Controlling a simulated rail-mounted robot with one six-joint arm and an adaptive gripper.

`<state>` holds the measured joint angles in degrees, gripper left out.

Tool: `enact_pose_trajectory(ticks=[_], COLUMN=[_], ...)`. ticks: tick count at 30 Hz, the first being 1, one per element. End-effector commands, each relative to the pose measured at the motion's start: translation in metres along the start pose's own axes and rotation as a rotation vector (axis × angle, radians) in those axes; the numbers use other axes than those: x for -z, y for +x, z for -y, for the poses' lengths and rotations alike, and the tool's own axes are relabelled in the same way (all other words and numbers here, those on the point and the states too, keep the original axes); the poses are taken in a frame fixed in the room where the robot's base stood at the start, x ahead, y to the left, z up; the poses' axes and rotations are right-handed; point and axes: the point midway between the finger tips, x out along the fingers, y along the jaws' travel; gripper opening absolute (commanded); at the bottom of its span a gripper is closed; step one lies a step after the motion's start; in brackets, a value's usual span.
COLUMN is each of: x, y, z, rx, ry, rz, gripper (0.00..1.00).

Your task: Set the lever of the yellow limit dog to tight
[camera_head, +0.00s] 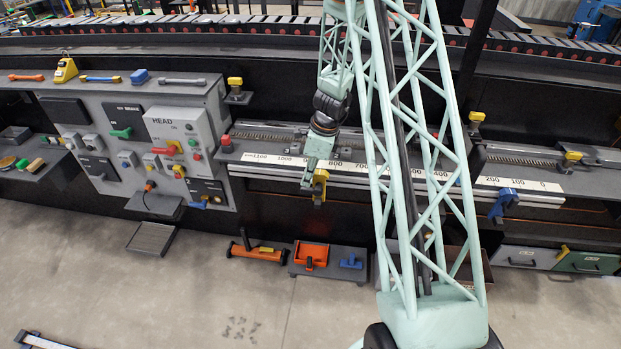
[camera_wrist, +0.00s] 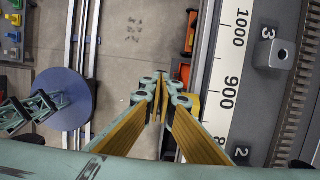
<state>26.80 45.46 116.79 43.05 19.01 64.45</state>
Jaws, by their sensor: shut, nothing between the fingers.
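The yellow limit dog (camera_head: 320,183) hangs on the front of the scale rail (camera_head: 345,170), near the 800 mark. In the wrist view, a small yellow part of it (camera_wrist: 193,104) shows beside the rail edge, mostly hidden behind my fingers. Its lever is too small and too covered to read its setting. My gripper (camera_head: 306,186) is just left of the yellow dog in the head view, pointing down. In the wrist view my gripper (camera_wrist: 163,80) is shut with its fingertips together and nothing between them. I cannot tell whether it touches the dog.
A blue limit dog (camera_head: 503,205) sits farther right on the rail, near 200. A control panel (camera_head: 155,150) with switches stands left. An orange bin (camera_head: 311,256) and a blue part (camera_head: 351,262) lie below on the floor side. The floor in front is clear.

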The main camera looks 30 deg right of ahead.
Motion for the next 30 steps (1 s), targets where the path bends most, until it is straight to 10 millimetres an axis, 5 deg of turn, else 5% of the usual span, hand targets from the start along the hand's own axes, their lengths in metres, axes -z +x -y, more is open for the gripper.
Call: enact_pose_trajectory(ticks=[30], x=[-0.014], y=[0.020], z=[-0.001], rx=[-0.001], ry=[-0.003], rz=[0.000], gripper=[0.00])
